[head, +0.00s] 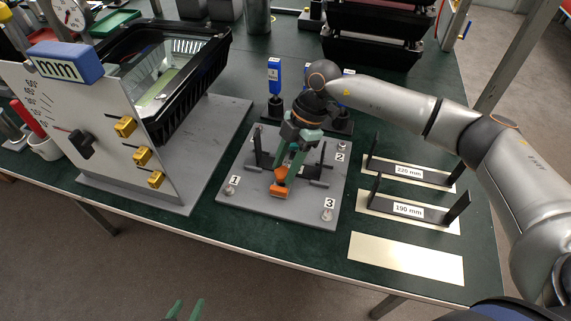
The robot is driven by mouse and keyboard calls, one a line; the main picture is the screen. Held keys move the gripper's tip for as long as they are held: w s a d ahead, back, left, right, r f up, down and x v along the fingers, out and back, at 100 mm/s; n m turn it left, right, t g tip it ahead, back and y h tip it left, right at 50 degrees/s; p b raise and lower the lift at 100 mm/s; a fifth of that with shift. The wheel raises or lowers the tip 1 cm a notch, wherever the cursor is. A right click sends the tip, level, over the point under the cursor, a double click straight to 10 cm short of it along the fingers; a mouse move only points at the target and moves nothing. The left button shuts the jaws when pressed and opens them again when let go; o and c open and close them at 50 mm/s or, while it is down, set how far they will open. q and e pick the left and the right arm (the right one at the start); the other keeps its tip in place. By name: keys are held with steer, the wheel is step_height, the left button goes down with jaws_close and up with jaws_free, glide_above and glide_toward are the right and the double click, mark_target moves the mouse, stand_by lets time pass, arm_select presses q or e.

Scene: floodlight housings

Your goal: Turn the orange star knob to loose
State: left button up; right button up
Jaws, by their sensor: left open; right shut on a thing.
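An orange piece (279,190), which I take for the orange star knob, is at the middle of a grey plate (245,199) marked 1, 2 and 3. Its star shape and its turn position are not clear at this size. My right gripper (286,174) reaches down over the plate from the right, its green fingers shut on the orange piece. The fingers and wrist hide part of the black fixture around it. My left gripper (185,310) is open and empty at the bottom edge, in front of the table; only its green fingertips show.
A black floodlight housing (205,80) stands at the left behind a white scale panel (100,128) with yellow blocks and a blue mm block (64,62). Black brackets marked 220 mm (408,172) and 190 mm (407,210) stand at the right. A blank pale plate (406,258) lies in front.

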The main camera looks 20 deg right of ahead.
jaws_close()
